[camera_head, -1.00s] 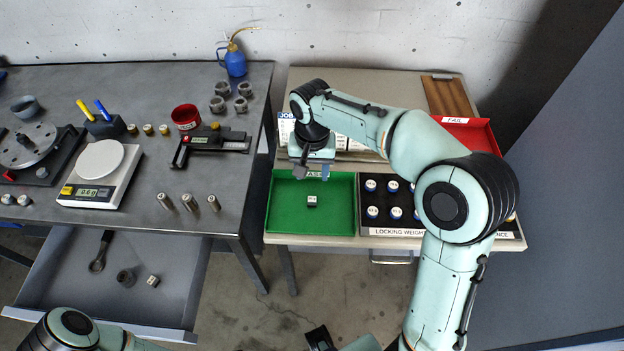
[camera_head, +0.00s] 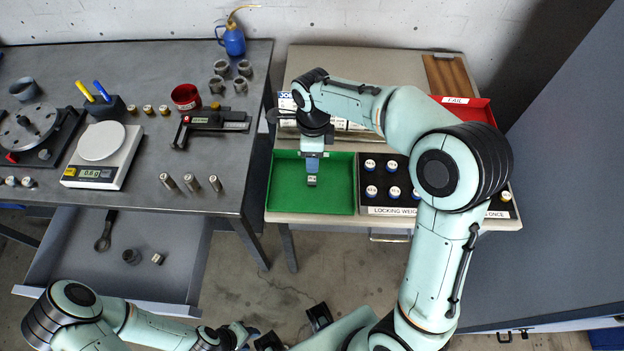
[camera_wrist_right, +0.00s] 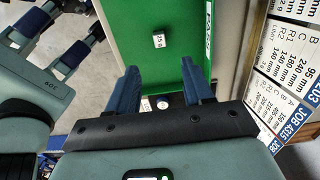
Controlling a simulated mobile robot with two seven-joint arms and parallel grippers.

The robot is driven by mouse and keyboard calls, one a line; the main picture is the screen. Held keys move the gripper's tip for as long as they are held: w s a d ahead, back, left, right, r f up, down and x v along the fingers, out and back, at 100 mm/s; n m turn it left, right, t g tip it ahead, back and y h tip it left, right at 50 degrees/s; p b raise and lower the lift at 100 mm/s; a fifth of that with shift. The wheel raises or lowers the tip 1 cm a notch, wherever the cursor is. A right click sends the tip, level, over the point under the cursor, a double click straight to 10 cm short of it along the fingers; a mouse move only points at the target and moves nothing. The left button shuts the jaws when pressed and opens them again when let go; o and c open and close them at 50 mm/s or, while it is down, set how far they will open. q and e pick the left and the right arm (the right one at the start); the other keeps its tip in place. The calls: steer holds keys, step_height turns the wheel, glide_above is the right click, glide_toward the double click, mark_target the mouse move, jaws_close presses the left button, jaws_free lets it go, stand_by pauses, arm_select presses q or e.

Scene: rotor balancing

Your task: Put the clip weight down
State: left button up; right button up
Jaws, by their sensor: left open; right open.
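The clip weight (camera_head: 312,181), a small light block with dark marks, lies on the floor of the green tray (camera_head: 340,207). It also shows in the right wrist view (camera_wrist_right: 158,41), beyond my fingertips and apart from them. My right gripper (camera_head: 312,166) is over the tray beside the weight; in its wrist view the blue fingers (camera_wrist_right: 162,78) are spread with nothing between them. My left gripper (camera_head: 257,337) is low at the bottom of the head view, away from the tray, open; its fingertips are hard to make out there.
Right of the tray is a black rack (camera_head: 375,206) of locking weights; behind it a red FAIL tray (camera_head: 478,112). The left bench holds a scale (camera_head: 103,177), a caliper-like gauge (camera_head: 212,120) and several metal cylinders. The open drawer (camera_head: 80,275) holds a wrench, a dark ring and a small block.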

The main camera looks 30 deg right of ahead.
mark_target(312, 178)
step_height(312, 178, down, 11)
steer(key=shift+a+f, duration=0.1)
stand_by(0.4)
steer(key=shift+c, duration=0.3)
jaws_close()
